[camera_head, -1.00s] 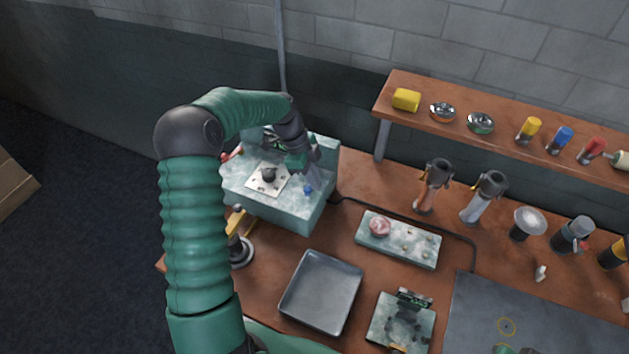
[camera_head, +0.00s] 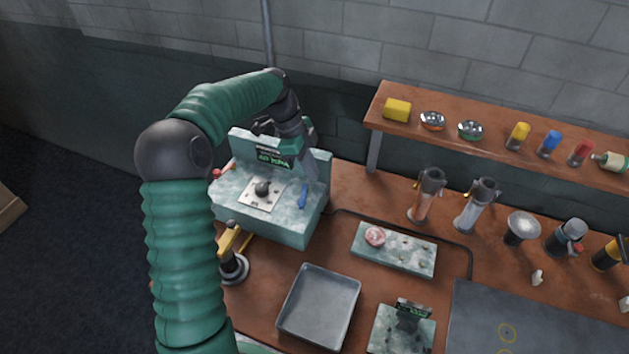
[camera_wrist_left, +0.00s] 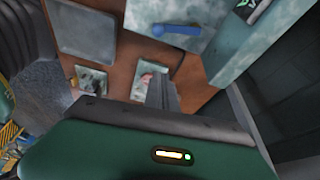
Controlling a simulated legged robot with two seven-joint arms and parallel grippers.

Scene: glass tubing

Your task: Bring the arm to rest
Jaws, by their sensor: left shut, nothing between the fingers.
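My left arm (camera_head: 180,240) rises from the bottom left of the head view and bends over at its elbow. Its gripper (camera_head: 312,170) hangs above the right side of a teal machine (camera_head: 270,225), near the blue lever (camera_head: 303,196). In the left wrist view the fingers (camera_wrist_left: 162,92) are together with nothing between them, and the blue lever (camera_wrist_left: 177,29) shows beyond, apart from them. The fingertips are hard to make out in the head view. My right gripper is not visible.
The machine has a lit display (camera_head: 274,159) and a black knob (camera_head: 262,188). A grey tray (camera_head: 319,305), a teal block (camera_head: 393,250) and several burners stand on the bench. A raised wooden shelf (camera_head: 470,108) holds jars and bowls. Dark floor lies left.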

